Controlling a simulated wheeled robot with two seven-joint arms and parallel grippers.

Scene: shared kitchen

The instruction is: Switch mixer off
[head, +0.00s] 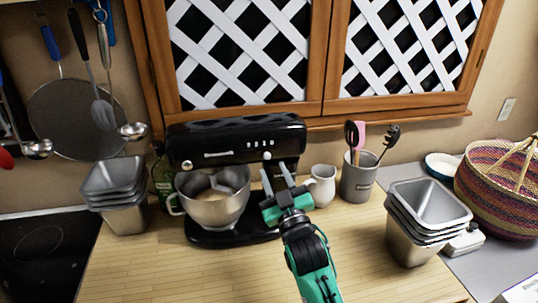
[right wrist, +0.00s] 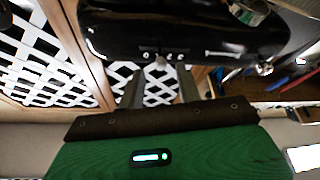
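The black mixer (head: 235,135) stands on the wooden counter with its head lowered over a metal bowl (head: 213,205) that holds pale contents. A small round knob (head: 267,156) is on the right end of its head, beside a row of small light marks. My right gripper (head: 275,172) is at the right end of the mixer, its fingers pointing up just below the knob. Its two fingers are apart and nothing is seen held. In the right wrist view the mixer's glossy body (right wrist: 190,30) fills the top, close beyond the fingertips (right wrist: 160,70). My left gripper is out of view.
A white jug (head: 322,186) and a grey utensil crock (head: 357,180) stand right of the mixer. Stacked metal tins stand at left (head: 115,190) and right (head: 425,215). Lattice cabinets (head: 325,60) hang above. The front counter (head: 190,265) is clear.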

